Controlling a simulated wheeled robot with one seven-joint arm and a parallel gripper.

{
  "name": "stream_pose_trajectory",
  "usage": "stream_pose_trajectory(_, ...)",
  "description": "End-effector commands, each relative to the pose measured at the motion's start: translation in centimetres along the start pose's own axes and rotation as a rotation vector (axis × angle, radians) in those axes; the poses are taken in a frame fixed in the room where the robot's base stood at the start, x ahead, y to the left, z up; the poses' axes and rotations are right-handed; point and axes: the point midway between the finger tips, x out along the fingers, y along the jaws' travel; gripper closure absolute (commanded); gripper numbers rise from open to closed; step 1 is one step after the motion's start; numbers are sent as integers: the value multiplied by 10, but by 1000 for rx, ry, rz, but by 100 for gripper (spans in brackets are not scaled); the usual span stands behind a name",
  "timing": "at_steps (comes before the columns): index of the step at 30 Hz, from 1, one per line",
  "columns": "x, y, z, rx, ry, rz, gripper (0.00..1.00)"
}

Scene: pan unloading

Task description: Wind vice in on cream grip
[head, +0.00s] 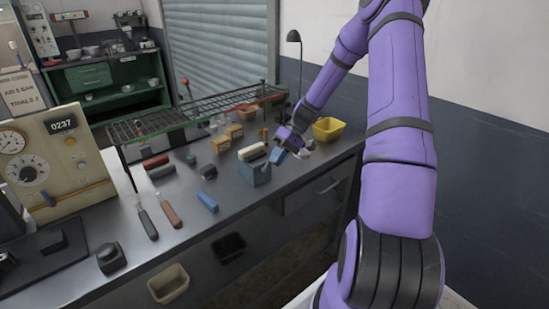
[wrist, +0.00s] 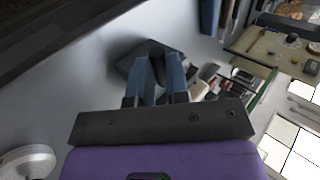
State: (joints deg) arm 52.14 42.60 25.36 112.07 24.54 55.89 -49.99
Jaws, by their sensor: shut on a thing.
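The blue-grey vice (head: 257,176) stands on the steel bench, and in the wrist view its dark body (wrist: 126,63) shows beyond my fingers. The cream grip (head: 251,151) shows just above and behind the vice in the head view; a cream piece (wrist: 200,90) also shows right of my fingers in the wrist view. I cannot tell whether the vice jaws touch it. My gripper (head: 280,153) is at the vice's right side, its two blue fingers (wrist: 158,64) closed on a part of the vice, seemingly its handle, which they mostly hide.
A yellow bin (head: 328,129) stands right of my gripper at the back. A wire rack (head: 190,112) spans the rear of the bench. Several tools and blocks, including a blue bar (head: 207,202), lie left of the vice. A gauge panel (head: 65,160) stands far left.

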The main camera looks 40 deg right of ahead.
Motion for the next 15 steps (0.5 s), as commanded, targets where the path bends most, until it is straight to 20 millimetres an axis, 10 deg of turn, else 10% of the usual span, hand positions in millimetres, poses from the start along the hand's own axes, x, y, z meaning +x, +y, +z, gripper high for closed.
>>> stream_pose_trajectory(15,5,31,0,2,0,-492,100)
